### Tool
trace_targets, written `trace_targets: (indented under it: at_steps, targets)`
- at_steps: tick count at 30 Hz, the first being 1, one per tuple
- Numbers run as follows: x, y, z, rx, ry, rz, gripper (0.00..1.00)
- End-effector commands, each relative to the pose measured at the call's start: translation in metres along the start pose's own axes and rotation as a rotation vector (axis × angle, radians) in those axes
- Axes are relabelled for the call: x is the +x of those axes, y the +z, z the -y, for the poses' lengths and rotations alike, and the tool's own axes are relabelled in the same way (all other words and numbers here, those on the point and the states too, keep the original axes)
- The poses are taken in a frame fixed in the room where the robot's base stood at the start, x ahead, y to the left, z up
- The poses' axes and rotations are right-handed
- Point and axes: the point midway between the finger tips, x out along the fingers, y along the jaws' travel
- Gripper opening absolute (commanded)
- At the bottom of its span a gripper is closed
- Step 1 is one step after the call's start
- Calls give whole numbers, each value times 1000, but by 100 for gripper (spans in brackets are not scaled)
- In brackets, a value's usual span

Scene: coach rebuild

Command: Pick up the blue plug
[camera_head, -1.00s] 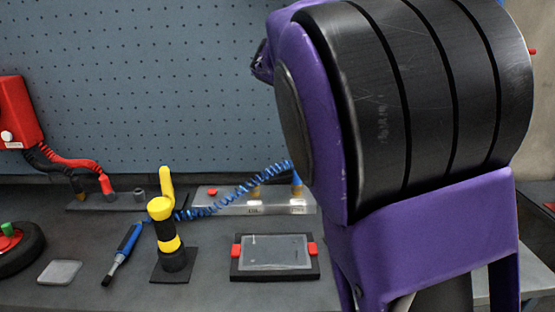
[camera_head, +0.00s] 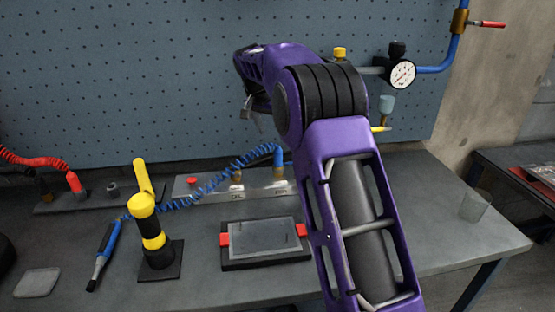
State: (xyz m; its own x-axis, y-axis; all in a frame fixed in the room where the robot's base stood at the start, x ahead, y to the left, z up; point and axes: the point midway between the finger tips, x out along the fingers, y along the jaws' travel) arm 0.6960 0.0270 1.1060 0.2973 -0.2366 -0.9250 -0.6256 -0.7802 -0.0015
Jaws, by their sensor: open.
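The blue plug (camera_head: 279,155) stands at the right end of a coiled blue hose, on the grey metal block (camera_head: 250,196) with small labels and a red button. My gripper (camera_head: 251,118) shows only in part, small and dark, at the far end of my purple arm. It is open and hangs in front of the pegboard, above and a little left of the blue plug, apart from it. Nothing shows between its fingers. My arm covers the area just right of the plug.
A framed panel with red clips (camera_head: 264,241) lies before the block. A pressure gauge (camera_head: 402,74) and a clear cup (camera_head: 474,205) are at right.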

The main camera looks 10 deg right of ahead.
Motion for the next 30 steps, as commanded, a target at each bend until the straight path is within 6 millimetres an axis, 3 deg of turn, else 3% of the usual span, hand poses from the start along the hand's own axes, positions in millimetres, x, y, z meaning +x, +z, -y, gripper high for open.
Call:
trace_targets:
  at_steps: [3,9,17,25,30]
  targets:
    - [28,0,-1,-1,3,1,74]
    - [57,0,0,-2,0,-1,74]
    - [72,0,0,-3,1,-1,74]
    - [110,2,0,-3,2,-1,74]
    - [115,1,0,-3,0,-3,74]
